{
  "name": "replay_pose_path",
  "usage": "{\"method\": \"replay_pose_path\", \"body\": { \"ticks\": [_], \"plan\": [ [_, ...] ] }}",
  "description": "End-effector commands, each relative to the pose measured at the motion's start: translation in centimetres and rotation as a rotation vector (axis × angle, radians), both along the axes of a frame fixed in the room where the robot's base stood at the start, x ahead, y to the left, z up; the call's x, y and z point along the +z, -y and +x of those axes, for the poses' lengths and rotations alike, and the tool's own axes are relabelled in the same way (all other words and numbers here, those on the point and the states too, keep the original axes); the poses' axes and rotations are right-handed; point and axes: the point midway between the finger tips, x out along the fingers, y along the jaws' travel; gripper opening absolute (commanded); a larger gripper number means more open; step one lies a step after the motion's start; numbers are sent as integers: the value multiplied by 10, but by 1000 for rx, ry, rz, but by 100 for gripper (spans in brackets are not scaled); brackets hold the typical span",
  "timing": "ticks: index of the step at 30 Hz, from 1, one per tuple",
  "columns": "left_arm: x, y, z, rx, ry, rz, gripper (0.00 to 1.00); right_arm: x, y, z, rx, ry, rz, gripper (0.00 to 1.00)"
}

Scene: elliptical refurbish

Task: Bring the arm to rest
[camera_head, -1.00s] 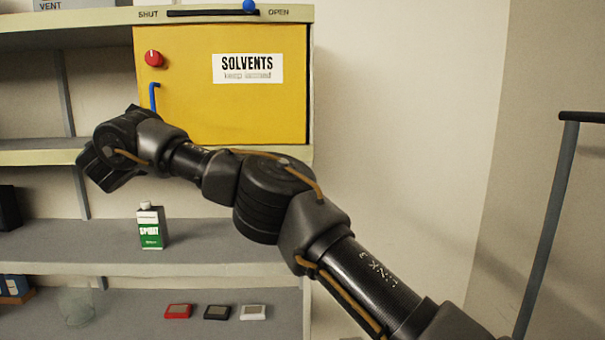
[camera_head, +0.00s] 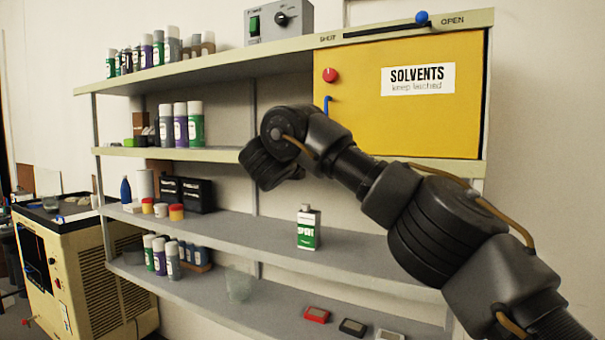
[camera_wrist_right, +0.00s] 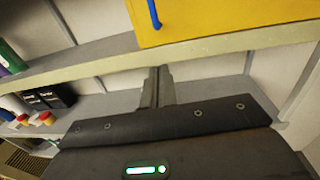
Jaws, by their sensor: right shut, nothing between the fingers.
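My right arm comes in from the lower right in the head view and reaches across the front of the shelf unit. Its gripper (camera_head: 262,172) is in front of the middle shelves, left of the yellow cabinet, and the fingertips are hard to make out there. In the right wrist view the two fingers (camera_wrist_right: 158,86) are together with nothing between them, below the shelf edge under the cabinet. My left gripper is not in view.
The yellow solvents cabinet (camera_head: 400,125) is shut, with a blue handle (camera_head: 327,106) and red knob. A green-and-white spirit can (camera_head: 308,230) stands on the shelf below the gripper. Spray cans (camera_head: 180,125) stand further left. A beige machine (camera_head: 95,270) stands at lower left.

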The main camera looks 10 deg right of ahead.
Motion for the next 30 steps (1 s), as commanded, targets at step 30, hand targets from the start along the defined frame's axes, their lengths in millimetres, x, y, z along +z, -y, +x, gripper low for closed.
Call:
{"method": "replay_pose_path", "body": {
  "ticks": [30],
  "plan": [
    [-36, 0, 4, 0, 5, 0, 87, -33, -98, -4, 286, -24, 782, 0]
  ]
}}
